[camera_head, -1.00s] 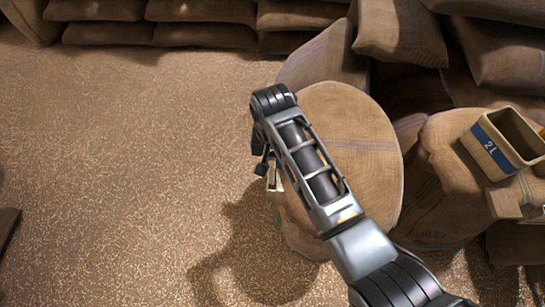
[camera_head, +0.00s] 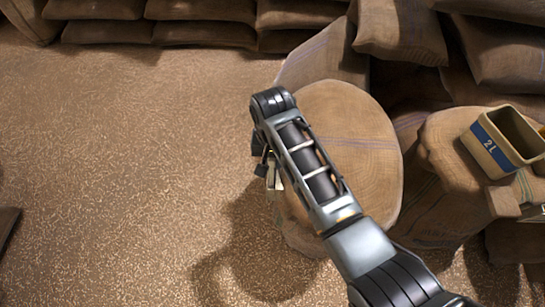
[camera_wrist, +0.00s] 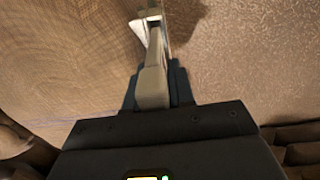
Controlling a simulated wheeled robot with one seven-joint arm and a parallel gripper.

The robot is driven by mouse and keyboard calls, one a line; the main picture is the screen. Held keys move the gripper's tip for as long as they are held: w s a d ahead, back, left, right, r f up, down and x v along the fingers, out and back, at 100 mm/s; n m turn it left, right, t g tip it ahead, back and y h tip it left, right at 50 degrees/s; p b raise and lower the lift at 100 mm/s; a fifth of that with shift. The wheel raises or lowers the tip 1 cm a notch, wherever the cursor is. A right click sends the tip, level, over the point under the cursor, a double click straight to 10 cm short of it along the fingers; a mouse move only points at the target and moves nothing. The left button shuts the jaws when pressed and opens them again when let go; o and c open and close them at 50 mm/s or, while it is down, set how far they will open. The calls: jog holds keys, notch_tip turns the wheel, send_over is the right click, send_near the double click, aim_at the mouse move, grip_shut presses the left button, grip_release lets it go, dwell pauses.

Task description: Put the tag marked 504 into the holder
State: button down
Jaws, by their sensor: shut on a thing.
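My gripper (camera_wrist: 156,88) is shut on a long, pale beige thing (camera_wrist: 153,75), which stands out between the dark jaws in the wrist view. A whitish, angled piece (camera_wrist: 148,28) shows at its far end. I cannot tell whether the held thing is the tag, as no number 504 is readable. In the head view my gripper (camera_head: 262,166) is mostly hidden behind my arm, and a small pale part of the held thing (camera_head: 275,180) shows below it, beside a full sack. I cannot make out a holder in either view.
A large upright sack (camera_head: 350,130) stands behind my arm. A beige scoop-like box marked 2L (camera_head: 503,142) rests on another sack (camera_head: 440,205) at the right. Stacked sacks (camera_head: 200,35) line the back. The grain-strewn floor (camera_head: 120,150) at the left is clear.

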jog(key=shift+f+b, duration=1.3)
jog(key=shift+f, duration=0.9)
dwell(0.4)
jog(key=c, duration=0.9)
grip_release()
jog(key=shift+r, duration=0.1)
notch_tip(320, 180, up, 8)
jog(key=shift+f, duration=0.15)
